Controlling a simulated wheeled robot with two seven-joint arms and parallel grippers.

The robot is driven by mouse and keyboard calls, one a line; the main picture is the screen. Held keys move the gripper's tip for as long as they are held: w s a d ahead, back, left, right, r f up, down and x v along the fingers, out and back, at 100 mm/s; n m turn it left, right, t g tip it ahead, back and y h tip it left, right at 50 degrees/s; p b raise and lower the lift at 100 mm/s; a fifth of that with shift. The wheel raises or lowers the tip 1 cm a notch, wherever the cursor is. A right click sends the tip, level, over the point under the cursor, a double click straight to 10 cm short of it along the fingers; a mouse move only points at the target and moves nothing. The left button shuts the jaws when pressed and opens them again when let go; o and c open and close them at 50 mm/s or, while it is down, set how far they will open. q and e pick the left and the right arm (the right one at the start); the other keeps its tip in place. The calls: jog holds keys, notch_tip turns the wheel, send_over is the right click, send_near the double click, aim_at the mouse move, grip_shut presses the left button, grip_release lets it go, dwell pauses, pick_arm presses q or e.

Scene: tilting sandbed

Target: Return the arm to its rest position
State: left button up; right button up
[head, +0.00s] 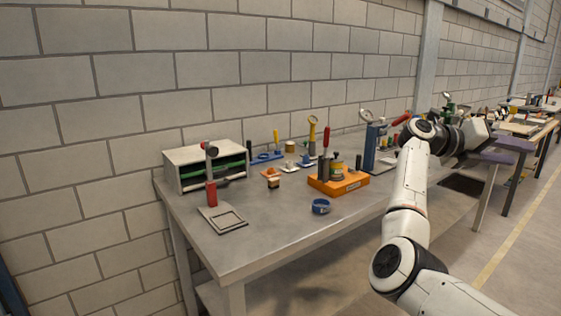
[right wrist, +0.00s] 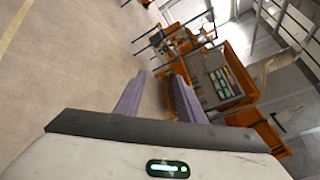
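My right arm (head: 408,180) reaches up from the lower right of the head view, past the right end of the grey workbench (head: 262,235). My right gripper (head: 518,152) points away to the right, over the open floor side. Its two purple fingers are apart with nothing between them. In the right wrist view the gripper (right wrist: 160,78) also shows parted, empty fingers, with floor and distant equipment beyond. My left gripper is not in view.
On the bench stand a grey box with green slots (head: 205,168), a red-handled tool (head: 211,190), a blue ring (head: 321,206), an orange tray (head: 338,186) and a blue stand (head: 371,147) close to my right arm. More benches (head: 525,125) stand beyond. The aisle floor (head: 525,230) is clear.

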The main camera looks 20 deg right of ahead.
jog(key=w+a+n+t+h, duration=1.1)
jog(key=n+t, duration=0.4)
jog(key=n, duration=0.3)
jog(key=w+a+f+n+t+y, duration=0.4)
jog(key=a+f+n+t+y, duration=0.3)
jog(key=a+f+n+y, duration=0.25)
jog(key=w+a+f+n+t+y, duration=0.4)
jog(key=a+f+n+t+y, duration=0.35)
jog(key=n, duration=0.35)
jog(key=s+a+f+n+g+y, duration=0.4)
jog(key=s+a+f+y, duration=0.15)
jog(key=a+f, duration=0.5)
jog(key=s+a+f+n+g+y, duration=0.35)
jog(key=s+a+f+n, duration=0.35)
jog(key=f, duration=0.7)
jog(key=s+a+f+g, duration=0.2)
jog(key=s+a+f, duration=0.1)
jog(key=s, duration=0.3)
jog(key=s+a+f+n+g+y, duration=0.1)
jog(key=s+a+f+g, duration=0.1)
jog(key=s+a+f, duration=0.2)
jog(key=s+a+f+g+y, duration=0.1)
jog(key=s+a+f, duration=0.3)
jog(key=s, duration=0.5)
notch_tip(320, 180, down, 2)
jog(key=shift+g, duration=0.7)
